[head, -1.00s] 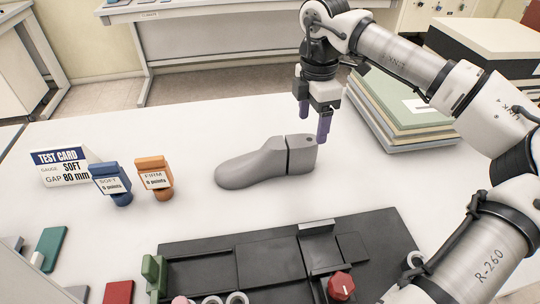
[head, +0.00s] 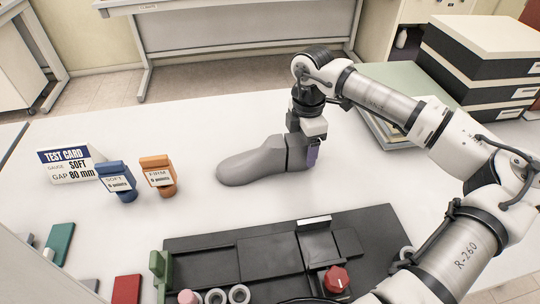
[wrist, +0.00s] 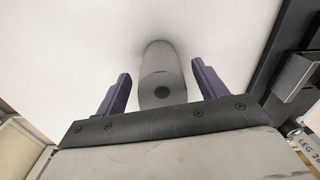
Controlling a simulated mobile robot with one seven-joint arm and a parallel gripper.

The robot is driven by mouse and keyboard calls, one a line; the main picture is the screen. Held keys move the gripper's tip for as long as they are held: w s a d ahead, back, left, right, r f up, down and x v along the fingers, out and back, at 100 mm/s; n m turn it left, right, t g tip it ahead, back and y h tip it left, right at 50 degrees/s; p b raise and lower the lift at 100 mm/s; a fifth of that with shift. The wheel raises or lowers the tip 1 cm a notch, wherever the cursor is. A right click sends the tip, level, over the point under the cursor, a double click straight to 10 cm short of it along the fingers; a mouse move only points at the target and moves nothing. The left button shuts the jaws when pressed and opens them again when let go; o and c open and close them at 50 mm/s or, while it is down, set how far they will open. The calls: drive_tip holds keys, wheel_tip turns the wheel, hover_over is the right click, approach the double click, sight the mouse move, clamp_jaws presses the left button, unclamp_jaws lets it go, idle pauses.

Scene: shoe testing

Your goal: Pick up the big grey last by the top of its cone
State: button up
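The big grey last (head: 252,165) lies on the white table with its toe to the left and its cone end at the right. The fingers are apart, with a gap on each side of the cone. In the head view my gripper hides part of the cone.
A dark fixture (head: 270,262) with a red knob (head: 336,280) stands in front of the last. Blue (head: 117,182) and orange (head: 159,176) labelled gauges and a test card (head: 70,164) stand to the left. Stacked boards (head: 395,105) and black boxes (head: 482,65) are behind my arm.

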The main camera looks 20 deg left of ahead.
drive_tip(key=c, duration=1.3)
drive_tip(key=shift+r, duration=0.15)
